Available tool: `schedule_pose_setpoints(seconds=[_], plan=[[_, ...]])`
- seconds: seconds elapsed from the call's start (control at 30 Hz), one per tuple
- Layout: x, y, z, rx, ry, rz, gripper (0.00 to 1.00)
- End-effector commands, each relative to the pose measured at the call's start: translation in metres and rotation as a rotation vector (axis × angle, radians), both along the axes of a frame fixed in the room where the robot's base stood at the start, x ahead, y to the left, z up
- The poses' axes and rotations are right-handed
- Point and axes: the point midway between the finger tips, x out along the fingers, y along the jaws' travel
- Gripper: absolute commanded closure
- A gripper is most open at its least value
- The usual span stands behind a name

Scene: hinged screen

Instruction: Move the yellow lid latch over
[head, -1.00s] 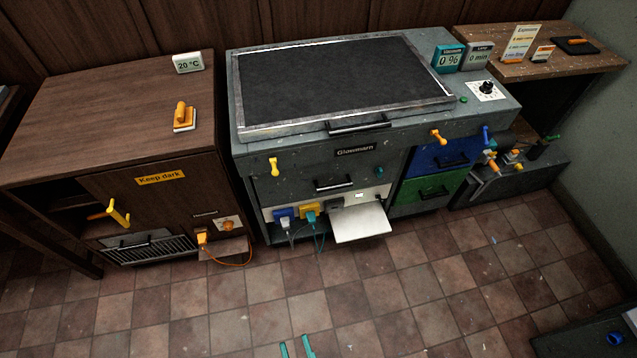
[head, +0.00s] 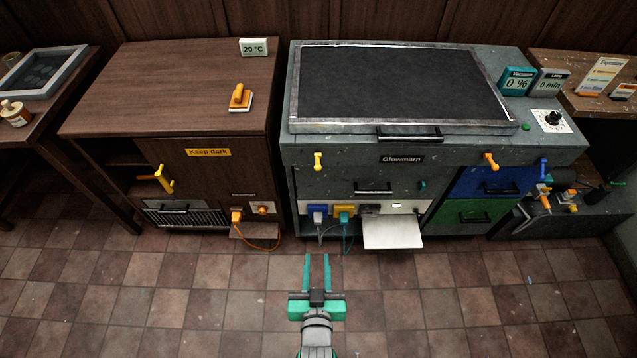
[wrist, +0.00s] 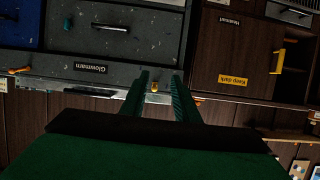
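The yellow lid latch (head: 318,160) hangs on the upper left front of the grey Glowmarn unit (head: 340,178), just below its lid frame. It also shows in the wrist view (wrist: 154,87), where the picture is upside down, between my fingers but farther off. An orange latch (head: 491,160) sits at the right of the same front and shows in the wrist view too (wrist: 18,71). The lid (head: 400,85) is dark with a pale frame and lies closed. My gripper (head: 317,257) is open and empty, over the floor in front of the unit, apart from the latch.
A pale shelf (head: 392,234) juts out low from the unit, right of my gripper. Plugs with cables (head: 343,218) sit left of it. A brown cabinet (head: 170,100) with a yellow handle (head: 163,178) stands left. The tiled floor (head: 420,310) is clear.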

Motion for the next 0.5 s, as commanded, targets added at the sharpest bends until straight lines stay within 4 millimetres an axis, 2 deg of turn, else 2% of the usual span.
schedule_pose_setpoints(seconds=[0.03, 0.2, 0.4, 0.5], plan=[[0.020, 0.000, 0.005, 0.000, -0.002, 0.000, 0.72], [0.076, -0.001, 0.016, 0.000, 0.027, 0.000, 0.72], [0.137, -0.002, 0.042, -0.002, 0.064, 0.001, 0.72], [0.161, -0.003, 0.057, -0.003, 0.080, 0.002, 0.72]])
